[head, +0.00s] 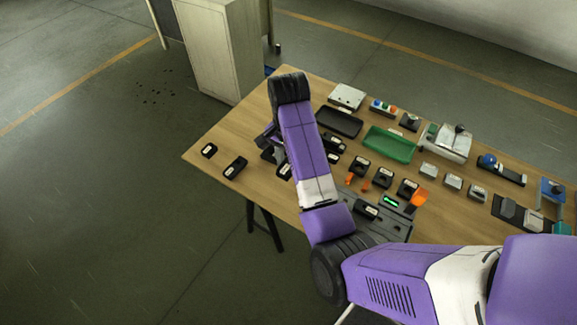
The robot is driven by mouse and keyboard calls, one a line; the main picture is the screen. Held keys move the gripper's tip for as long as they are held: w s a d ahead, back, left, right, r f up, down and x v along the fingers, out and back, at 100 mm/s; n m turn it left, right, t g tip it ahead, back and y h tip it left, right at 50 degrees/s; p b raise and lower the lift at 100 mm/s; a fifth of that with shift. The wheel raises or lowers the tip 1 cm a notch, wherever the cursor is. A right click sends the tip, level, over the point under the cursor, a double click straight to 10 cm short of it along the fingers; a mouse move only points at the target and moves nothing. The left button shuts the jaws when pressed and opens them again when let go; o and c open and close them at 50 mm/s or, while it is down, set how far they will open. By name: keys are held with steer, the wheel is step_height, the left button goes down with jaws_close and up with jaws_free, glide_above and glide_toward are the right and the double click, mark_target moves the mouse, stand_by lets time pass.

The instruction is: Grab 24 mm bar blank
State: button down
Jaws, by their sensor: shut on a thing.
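My gripper (269,146) shows only in part on the left of my purple forearm, low over the left half of the wooden table. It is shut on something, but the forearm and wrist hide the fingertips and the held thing. Several black blocks with white labels stand around it, including one just right of the gripper (285,171) and two at the table's left end (209,150) (236,167). The labels are too small to read, so I cannot tell which thing is the 24 mm bar blank.
The wooden table (215,138) also bears a black tray (338,121), a green tray (390,144), orange pieces (418,197), grey blocks (453,181) and a grey vise-like device (447,142). A pale cabinet (218,50) stands behind. The table's left end is mostly clear.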

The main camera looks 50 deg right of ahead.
steer(key=shift+a+r+p, duration=0.15)
steer(key=shift+r+p, duration=0.3)
steer(key=shift+r, duration=0.4)
steer(key=shift+w+d+r, duration=0.15)
steer(key=shift+w+r, duration=0.05)
steer(key=shift+r, duration=0.25)
steer(key=shift+w+d+r, duration=0.1)
steer(key=shift+w+r, duration=0.05)
steer(key=shift+r, duration=0.25)
steer(key=shift+s+r+b, duration=0.15)
steer(key=shift+r+b, duration=0.2)
steer(key=shift+s+a+r, duration=0.1)
steer(key=shift+s+a, duration=0.05)
steer(key=shift+s, duration=0.1)
